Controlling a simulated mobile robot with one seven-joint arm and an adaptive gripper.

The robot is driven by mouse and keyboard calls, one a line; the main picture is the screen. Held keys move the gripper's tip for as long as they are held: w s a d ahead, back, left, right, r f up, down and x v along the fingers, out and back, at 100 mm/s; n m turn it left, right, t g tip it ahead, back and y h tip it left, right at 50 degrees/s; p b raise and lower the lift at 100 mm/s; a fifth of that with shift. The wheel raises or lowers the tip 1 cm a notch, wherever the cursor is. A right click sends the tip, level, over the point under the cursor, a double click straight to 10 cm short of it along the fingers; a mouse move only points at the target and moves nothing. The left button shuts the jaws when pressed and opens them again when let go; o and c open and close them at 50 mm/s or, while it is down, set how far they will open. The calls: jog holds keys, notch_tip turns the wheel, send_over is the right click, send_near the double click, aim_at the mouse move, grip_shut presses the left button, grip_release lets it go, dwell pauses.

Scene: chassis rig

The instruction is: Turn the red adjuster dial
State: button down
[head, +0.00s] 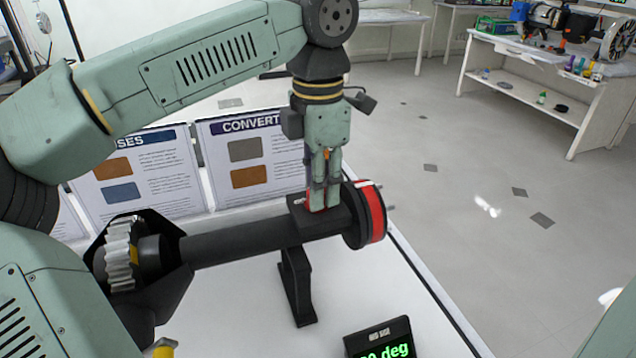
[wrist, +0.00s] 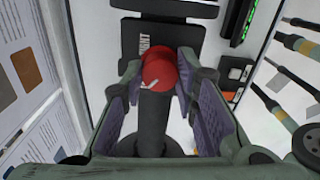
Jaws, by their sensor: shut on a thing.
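The red adjuster dial (wrist: 158,68) is a small red knob with a white mark on its near edge. In the wrist view it sits between my gripper's two purple-padded fingers (wrist: 160,75). In the head view, my gripper (head: 324,204) points down, shut on the dial, on top of a black block (head: 330,222) on the dark shaft. Only a sliver of the dial's red (head: 314,205) shows there, as the fingers hide the rest.
A large red-rimmed black disc (head: 372,213) ends the shaft (head: 240,238) just right of my gripper. A silver gear (head: 121,255) is at the left end. A black stand (head: 297,287) holds the shaft above the white table. Poster boards (head: 250,160) stand behind.

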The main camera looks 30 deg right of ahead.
jog(key=shift+n, duration=0.6)
jog(key=c, duration=1.3)
grip_release()
notch_tip(320, 180, up, 8)
jog(key=shift+f, duration=0.2)
